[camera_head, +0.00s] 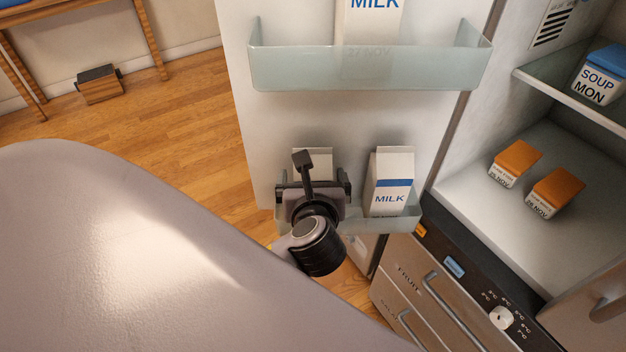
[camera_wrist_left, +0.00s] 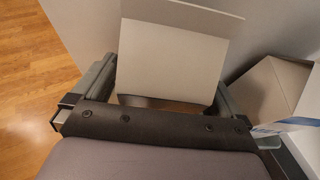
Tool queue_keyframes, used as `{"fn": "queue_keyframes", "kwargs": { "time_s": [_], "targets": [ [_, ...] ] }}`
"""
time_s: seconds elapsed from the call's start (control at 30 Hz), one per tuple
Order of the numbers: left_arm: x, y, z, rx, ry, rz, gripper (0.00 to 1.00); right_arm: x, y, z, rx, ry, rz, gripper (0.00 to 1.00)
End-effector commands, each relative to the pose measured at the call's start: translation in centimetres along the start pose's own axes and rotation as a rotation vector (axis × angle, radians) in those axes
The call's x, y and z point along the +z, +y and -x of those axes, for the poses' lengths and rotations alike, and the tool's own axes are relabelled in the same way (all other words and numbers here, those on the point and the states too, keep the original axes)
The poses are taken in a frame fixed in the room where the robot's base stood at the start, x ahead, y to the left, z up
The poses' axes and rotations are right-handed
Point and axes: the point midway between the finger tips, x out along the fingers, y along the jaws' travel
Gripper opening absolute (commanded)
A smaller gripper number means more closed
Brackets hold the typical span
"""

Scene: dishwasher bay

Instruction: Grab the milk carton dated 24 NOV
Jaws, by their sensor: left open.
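A white milk carton (camera_head: 312,156) stands in the left part of the lower door shelf (camera_head: 408,222), mostly hidden behind my left gripper (camera_head: 313,184). In the left wrist view this carton (camera_wrist_left: 172,52) shows blank faces between the two fingers of the open left gripper (camera_wrist_left: 165,95); I cannot tell whether they touch it. A second milk carton (camera_head: 391,182) with a blue band stands to its right, also in the left wrist view (camera_wrist_left: 283,88). A third milk carton (camera_head: 370,22) stands in the upper door shelf, where "27 NOV" shows. No date is readable on the lower cartons.
The fridge is open. Inside are two orange-lidded boxes (camera_head: 516,160) (camera_head: 555,191) and a blue-lidded soup box (camera_head: 600,75) on a glass shelf. Drawers (camera_head: 410,290) sit below.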

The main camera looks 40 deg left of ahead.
Motion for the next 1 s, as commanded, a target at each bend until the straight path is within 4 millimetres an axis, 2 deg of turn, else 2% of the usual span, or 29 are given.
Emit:
{"fn": "queue_keyframes", "kwargs": {
  "time_s": [0.37,0.47,0.6,0.63,0.67,1.0],
  "targets": [
    [-0.18,0.0,0.15,-0.001,0.0,0.001,1.0,-0.01,0.02,0.0,0.0,0.0,0.001,0.68],
    [-0.18,0.0,0.14,0.0,0.0,0.001,0.71,0.0,0.03,0.0,0.0,0.0,0.001,0.68],
    [-0.18,0.01,0.13,0.0,0.0,0.001,0.25,0.0,0.03,-0.01,0.0,0.0,0.001,0.68],
    [-0.18,0.01,0.13,0.0,0.0,0.001,0.15,0.0,0.04,-0.01,0.0,0.0,0.001,0.68],
    [0.09,-0.02,0.16,-0.002,-0.006,0.004,0.1,-0.02,0.03,0.01,0.0,0.0,0.001,0.68],
    [0.15,-0.02,0.07,-0.001,-0.006,0.003,0.1,-0.02,0.03,0.01,0.0,0.0,0.001,0.68]
  ]
}}
